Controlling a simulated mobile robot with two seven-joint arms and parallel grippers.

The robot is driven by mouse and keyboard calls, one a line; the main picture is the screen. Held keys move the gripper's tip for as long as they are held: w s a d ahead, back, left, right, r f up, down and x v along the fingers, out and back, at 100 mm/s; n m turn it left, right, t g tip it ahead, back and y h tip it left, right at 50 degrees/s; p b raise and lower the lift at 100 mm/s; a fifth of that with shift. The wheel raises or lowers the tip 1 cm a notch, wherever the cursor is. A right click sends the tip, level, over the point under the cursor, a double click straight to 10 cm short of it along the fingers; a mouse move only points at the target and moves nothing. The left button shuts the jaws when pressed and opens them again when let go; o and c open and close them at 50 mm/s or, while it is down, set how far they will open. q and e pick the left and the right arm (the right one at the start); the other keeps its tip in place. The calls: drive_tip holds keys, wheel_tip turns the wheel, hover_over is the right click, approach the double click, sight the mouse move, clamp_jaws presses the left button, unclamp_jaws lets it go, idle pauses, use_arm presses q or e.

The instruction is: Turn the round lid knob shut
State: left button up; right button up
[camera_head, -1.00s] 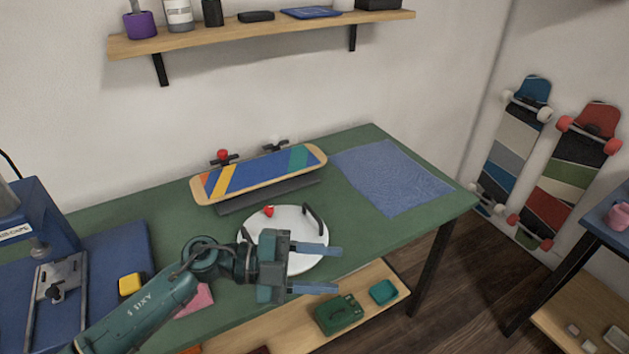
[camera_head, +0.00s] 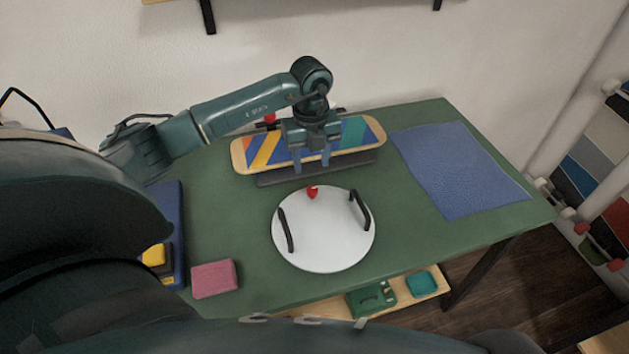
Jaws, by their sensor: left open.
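A round white lid (camera_head: 325,240) lies on the green table, with a black handle on its left side and another on its right. A small red knob (camera_head: 312,192) sits at the lid's back edge. My left gripper (camera_head: 311,168) is open and points down just behind the red knob, in front of the skateboard deck. Its fingers look empty and apart from the knob, though their exact height is hard to tell. My right gripper is not in view.
A striped skateboard deck (camera_head: 262,152) rests on a stand behind the lid. A blue cloth (camera_head: 455,170) lies at the right. A pink block (camera_head: 214,279) and a yellow block (camera_head: 154,255) are at the front left. The green table (camera_head: 410,225) is clear right of the lid.

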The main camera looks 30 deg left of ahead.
sight(312, 188)
use_arm(q)
wheel_tip(312, 188, down, 8)
drive_tip(key=shift+r, duration=0.25)
drive_tip(key=shift+f, duration=0.45)
drive_tip(key=shift+w, duration=0.1)
drive_tip(key=c, duration=1)
